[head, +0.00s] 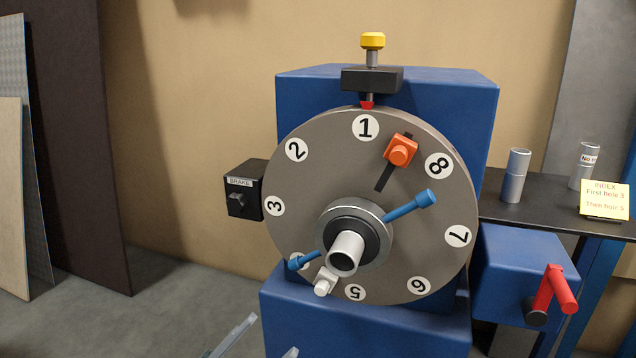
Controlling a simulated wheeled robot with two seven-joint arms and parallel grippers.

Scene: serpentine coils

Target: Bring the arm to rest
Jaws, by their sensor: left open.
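Only the tips of my left gripper (262,346) show, at the bottom edge left of centre. Its two pale fingers are apart with nothing seen between them. They appear in front of the blue machine (390,88), below its grey numbered dial (300,235), and do not appear to touch it. The rest of my left arm is out of frame. My right gripper is out of view. The dial has number 1 at the top, under a red pointer (367,105) and a yellow-knobbed plunger (373,41).
An orange block (401,150), blue handles (410,205) and a white peg (325,281) sit on the dial. A brake box (243,190) is left, a red crank (556,288) right. A dark shelf (545,204) holds cylinders (516,175) and a yellow note (604,199).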

